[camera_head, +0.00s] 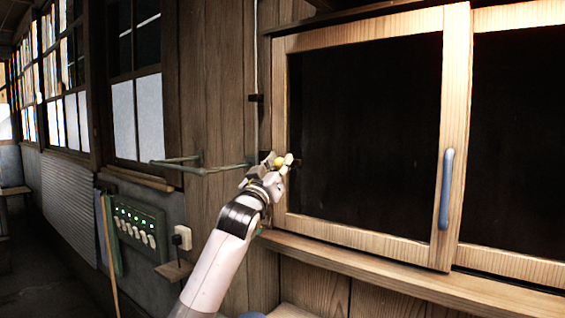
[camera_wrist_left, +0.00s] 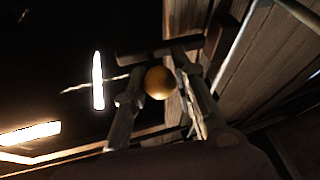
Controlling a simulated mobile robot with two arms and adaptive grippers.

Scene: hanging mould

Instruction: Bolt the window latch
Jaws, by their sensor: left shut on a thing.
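The window latch shows a round brass knob (camera_wrist_left: 159,82) and a dark bar (camera_wrist_left: 160,50) in the left wrist view. In the head view the knob (camera_head: 278,162) is a small yellow spot at the left stile of the wooden window frame (camera_head: 279,110). My left gripper (camera_head: 282,161) is at that stile. In the left wrist view its fingers (camera_wrist_left: 162,75) stand on either side of the knob, shut on it. The gripper hides most of the latch in the head view, so I cannot tell whether the bolt is engaged. My right gripper is not in view.
A blue handle (camera_head: 446,189) is on the window's right stile. A wooden sill (camera_head: 390,270) runs below. A greenish metal bracket (camera_head: 205,168) juts from the plank wall left of my gripper. A green switch panel (camera_head: 136,225) and a wall socket (camera_head: 182,238) are lower left.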

